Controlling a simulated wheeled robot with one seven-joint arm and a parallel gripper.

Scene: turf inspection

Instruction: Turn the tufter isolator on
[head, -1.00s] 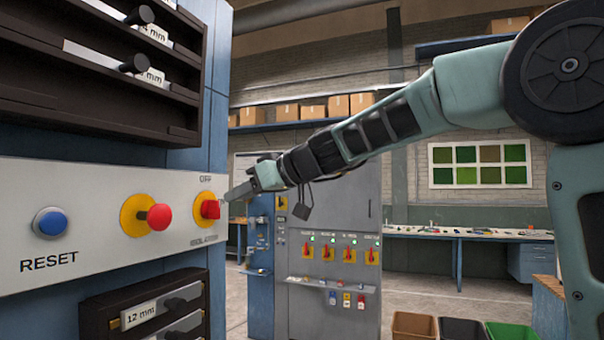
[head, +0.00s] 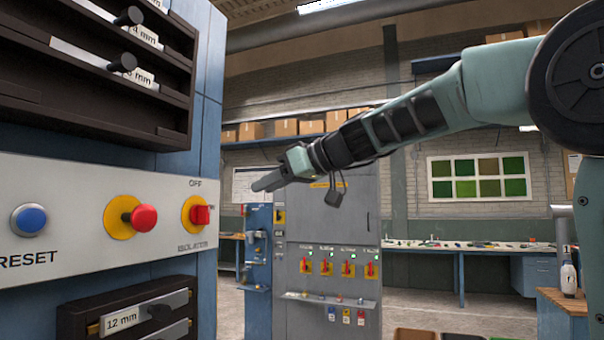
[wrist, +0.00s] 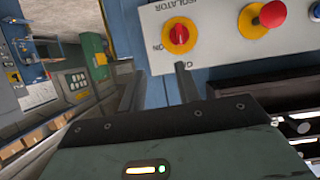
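The tufter isolator (head: 200,214) is a red rotary handle on a round yellow plate, on the white panel at the left of the head view. OFF is printed above it and ISOLATOR below. It also shows in the wrist view (wrist: 180,37), upside down, with ON at its side; its handle looks in line with the OFF mark. My gripper (head: 262,184) is to the right of the isolator, a little higher in the picture, and apart from it. In the wrist view my gripper's two fingers (wrist: 157,86) are spread with nothing between them.
A red mushroom button (head: 144,217) and a blue RESET button (head: 29,219) share the panel. Dark racks (head: 100,75) jut out above and below it. A grey cabinet (head: 330,240) with several similar red switches stands farther back. Open air lies around my gripper.

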